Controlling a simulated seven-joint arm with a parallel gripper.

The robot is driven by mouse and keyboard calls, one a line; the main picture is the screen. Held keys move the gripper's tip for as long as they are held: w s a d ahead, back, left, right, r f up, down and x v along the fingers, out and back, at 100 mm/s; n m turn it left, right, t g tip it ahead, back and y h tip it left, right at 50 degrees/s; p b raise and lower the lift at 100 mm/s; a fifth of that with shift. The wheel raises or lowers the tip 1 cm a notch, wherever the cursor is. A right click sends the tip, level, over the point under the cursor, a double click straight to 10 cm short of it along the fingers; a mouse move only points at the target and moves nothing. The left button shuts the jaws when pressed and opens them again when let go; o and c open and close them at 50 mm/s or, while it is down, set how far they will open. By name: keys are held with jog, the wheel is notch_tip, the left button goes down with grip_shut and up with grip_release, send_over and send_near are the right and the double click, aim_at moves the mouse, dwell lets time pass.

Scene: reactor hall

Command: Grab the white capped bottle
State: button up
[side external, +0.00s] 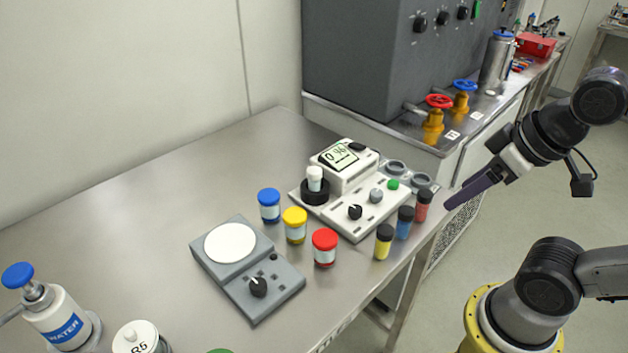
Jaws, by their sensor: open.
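A small white-capped bottle (315,177) stands upright in the black round holder (315,194) at the left of a white meter device (345,172). Its lower part is hidden in the holder. A larger white-lidded container (138,339) marked R5 stands at the bottom left, cut off by the picture edge. My gripper (449,205) is open and empty, at the right of the table edge. Its fingers point left and down, well apart from the small bottle, with the device's right part and the black-capped vials between.
Blue (269,205), yellow (295,225) and red (325,246) capped jars stand left of the device. Several black-capped vials (405,222) line its front right. A grey scale (246,267) lies nearer. A dark cabinet (385,60) rises behind. The table's left middle is clear.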

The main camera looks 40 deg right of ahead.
jog(key=shift+o, duration=0.7)
